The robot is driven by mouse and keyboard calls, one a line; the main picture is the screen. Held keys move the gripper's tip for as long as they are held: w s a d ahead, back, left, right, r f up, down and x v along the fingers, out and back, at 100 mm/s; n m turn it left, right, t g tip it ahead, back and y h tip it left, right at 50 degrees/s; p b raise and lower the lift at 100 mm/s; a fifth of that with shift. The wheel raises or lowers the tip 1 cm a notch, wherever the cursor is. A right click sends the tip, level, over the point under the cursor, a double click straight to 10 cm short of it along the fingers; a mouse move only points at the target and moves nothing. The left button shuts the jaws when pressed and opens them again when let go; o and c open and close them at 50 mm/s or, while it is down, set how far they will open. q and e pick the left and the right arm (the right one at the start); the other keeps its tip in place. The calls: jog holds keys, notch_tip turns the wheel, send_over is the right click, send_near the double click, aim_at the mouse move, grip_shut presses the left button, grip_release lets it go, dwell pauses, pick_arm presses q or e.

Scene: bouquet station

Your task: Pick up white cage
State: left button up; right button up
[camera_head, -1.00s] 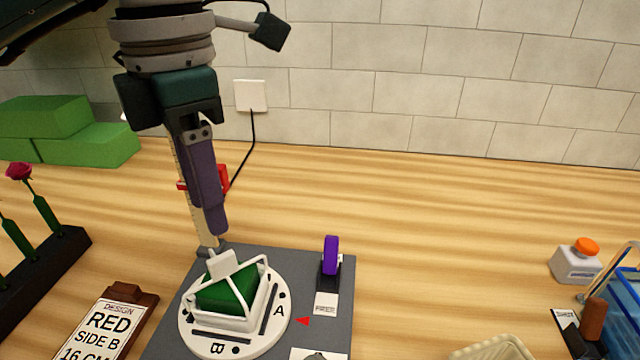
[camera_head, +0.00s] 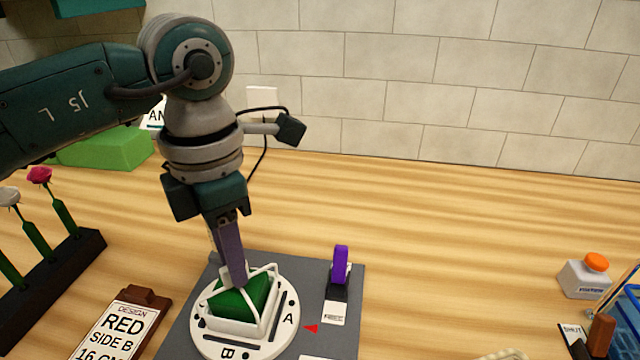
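The white cage (camera_head: 268,325) is a wire frame around a green block (camera_head: 240,297). It sits on a round white turntable (camera_head: 212,343) marked A and B, on a grey base plate (camera_head: 345,310). My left gripper (camera_head: 238,283) points down with its purple fingers at the far top edge of the cage, overlapping the top of the green block. The fingers line up one behind the other, so I cannot tell whether they are open or shut, or touching the cage. My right gripper is not in view.
A purple clip (camera_head: 341,262) stands on the plate's right. A card reading RED SIDE B (camera_head: 118,330) and a dark flower rack (camera_head: 55,285) are at left. The wooden table between is clear.

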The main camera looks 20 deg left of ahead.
pick_arm(q)
grip_shut()
dwell(0.4)
